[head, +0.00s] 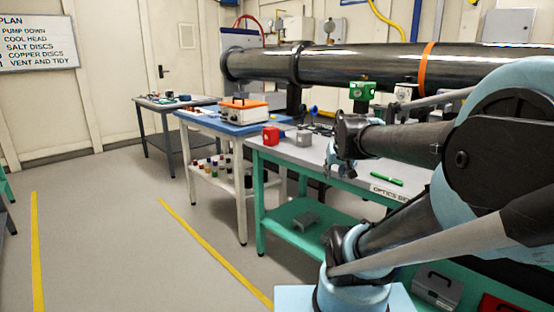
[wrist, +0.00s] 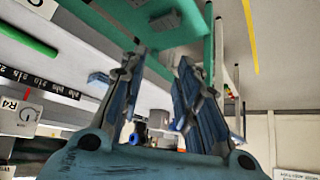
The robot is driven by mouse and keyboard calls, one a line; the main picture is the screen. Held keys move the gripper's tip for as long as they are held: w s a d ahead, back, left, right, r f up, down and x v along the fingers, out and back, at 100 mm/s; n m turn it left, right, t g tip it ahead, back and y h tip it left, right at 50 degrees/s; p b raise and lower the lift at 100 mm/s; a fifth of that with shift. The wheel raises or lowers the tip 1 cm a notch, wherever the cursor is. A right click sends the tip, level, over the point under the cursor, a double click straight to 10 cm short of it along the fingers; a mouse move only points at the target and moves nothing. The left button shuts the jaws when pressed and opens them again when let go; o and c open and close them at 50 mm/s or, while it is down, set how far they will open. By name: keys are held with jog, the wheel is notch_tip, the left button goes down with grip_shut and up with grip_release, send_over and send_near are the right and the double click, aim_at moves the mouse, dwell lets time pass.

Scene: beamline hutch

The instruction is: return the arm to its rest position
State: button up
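My arm (head: 400,138) is raised and bent on the right of the head view. Its elbow is at the right edge, and the forearm reaches left over the optics bench (head: 335,152). My gripper (head: 340,172) hangs at the forearm's end, small and dark against the bench front. In the wrist view my gripper (wrist: 158,58) has its two blue-grey fingers spread apart, with nothing held between them. The green bench frame (wrist: 110,35) shows beyond the fingers, tilted in that view.
A red block (head: 271,135), a grey block (head: 304,138) and a green pen (head: 387,180) lie on the bench. A dark beam pipe (head: 370,65) runs behind. A blue-topped table (head: 205,120) stands further left. The floor at left is clear.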

jog(key=s+f+g, duration=0.2)
jog(key=s+f, duration=0.3)
jog(key=s, duration=0.3)
jog(key=s+a+f+g, duration=0.1)
jog(key=s+f+g, duration=0.2)
jog(key=s+f, duration=0.3)
jog(key=s, duration=0.2)
jog(key=shift+s+f+n+g, duration=0.2)
jog(key=shift+s+n+g, duration=0.1)
jog(key=shift+s, duration=0.1)
jog(key=shift+w+f, duration=0.2)
jog(key=shift+w, duration=0.25)
